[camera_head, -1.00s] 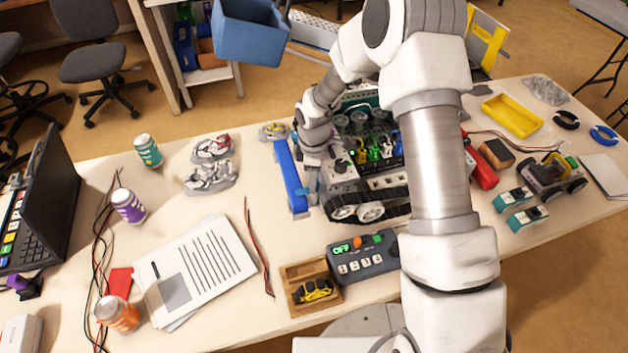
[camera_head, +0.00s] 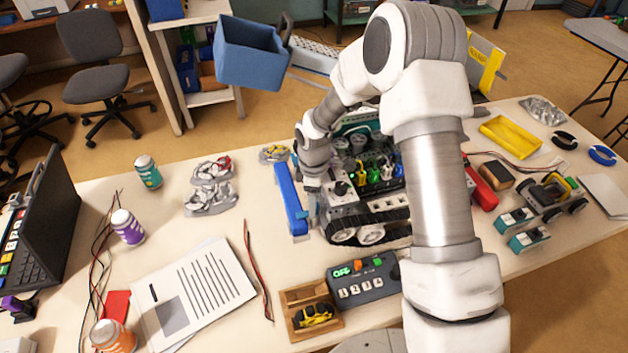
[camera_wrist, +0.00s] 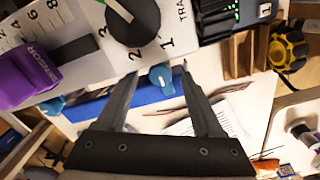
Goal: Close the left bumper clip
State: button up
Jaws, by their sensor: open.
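The long blue bumper (camera_head: 290,200) lies along the left side of the tracked robot (camera_head: 370,232) on the table. In the wrist view, part of the blue bumper (camera_wrist: 150,97) runs behind my fingers. A small blue clip (camera_wrist: 162,77) stands out at the edge of the white panel with a dial. A second blue clip (camera_wrist: 52,105) shows farther left. My gripper (camera_wrist: 158,70) is open, with one finger on each side of the first clip; I cannot tell whether they touch it. In the head view, my gripper (camera_head: 312,200) is small and partly hidden beside the robot's left front.
A control box (camera_head: 362,278) with a lit display and a wooden tray (camera_head: 296,328) stand in front of the robot. Red and black wires (camera_head: 258,270) and papers (camera_head: 195,290) lie to the left. A purple sensor (camera_wrist: 30,78) sits on the panel.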

notch_tip(320, 180, up, 17)
dwell(0.4)
jog(key=shift+f, duration=0.15)
